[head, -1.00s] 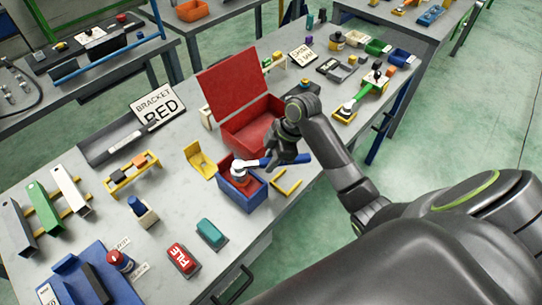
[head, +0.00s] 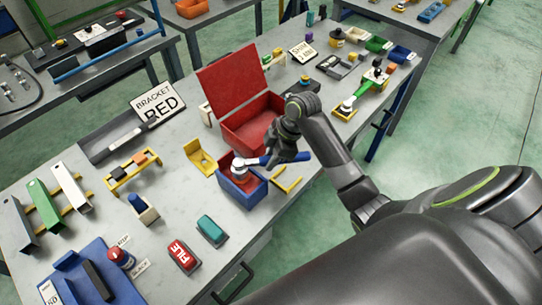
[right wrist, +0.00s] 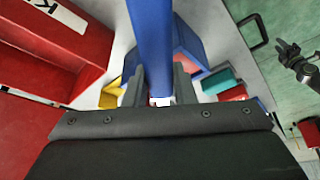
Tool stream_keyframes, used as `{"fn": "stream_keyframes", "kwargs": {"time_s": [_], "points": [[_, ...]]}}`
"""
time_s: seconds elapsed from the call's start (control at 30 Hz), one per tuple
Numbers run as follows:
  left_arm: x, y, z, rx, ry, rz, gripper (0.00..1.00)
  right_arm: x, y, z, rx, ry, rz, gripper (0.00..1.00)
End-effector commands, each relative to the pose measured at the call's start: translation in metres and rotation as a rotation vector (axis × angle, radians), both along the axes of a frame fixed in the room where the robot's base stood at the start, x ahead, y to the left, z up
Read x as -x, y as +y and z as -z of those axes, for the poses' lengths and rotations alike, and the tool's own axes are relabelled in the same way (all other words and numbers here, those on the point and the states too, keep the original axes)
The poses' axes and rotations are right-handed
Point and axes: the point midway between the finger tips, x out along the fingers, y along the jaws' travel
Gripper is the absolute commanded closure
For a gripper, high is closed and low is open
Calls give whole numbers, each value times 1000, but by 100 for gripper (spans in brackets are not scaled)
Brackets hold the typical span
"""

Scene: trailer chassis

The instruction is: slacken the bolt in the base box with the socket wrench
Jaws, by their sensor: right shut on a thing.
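The socket wrench has a blue handle (head: 290,157) and a pale round head (head: 238,166). Its head is over the blue base box (head: 250,197), which has red inside. The bolt is hidden under the head. My right gripper (head: 272,158) is shut on the handle, to the right of the box. In the right wrist view the blue handle (right wrist: 150,40) runs between the two fingers (right wrist: 158,92), with the base box (right wrist: 192,45) behind it. A dark part at the right of that view looks like my left gripper (right wrist: 292,55); its jaws are too small to judge.
An open red box (head: 250,128) stands just behind the base box. A yellow bracket (head: 200,158) is left of it and a yellow frame (head: 288,184) right of it. A teal block (head: 211,231) and a red block (head: 184,256) lie in front, near the table edge.

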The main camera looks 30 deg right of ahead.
Motion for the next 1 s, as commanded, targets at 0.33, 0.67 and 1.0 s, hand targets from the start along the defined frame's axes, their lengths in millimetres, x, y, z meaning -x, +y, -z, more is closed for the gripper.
{"fn": "stream_keyframes", "kwargs": {"time_s": [0.33,0.67,1.0], "points": [[-1,0,-2,0,-1,0,64,0,0,-1,-1,-2,-1,100],[-1,0,-6,0,-1,0,64,0,0,-2,-1,-1,0,100],[-1,0,-8,0,-1,0,64,0,0,0,-1,-2,-1,100]]}}
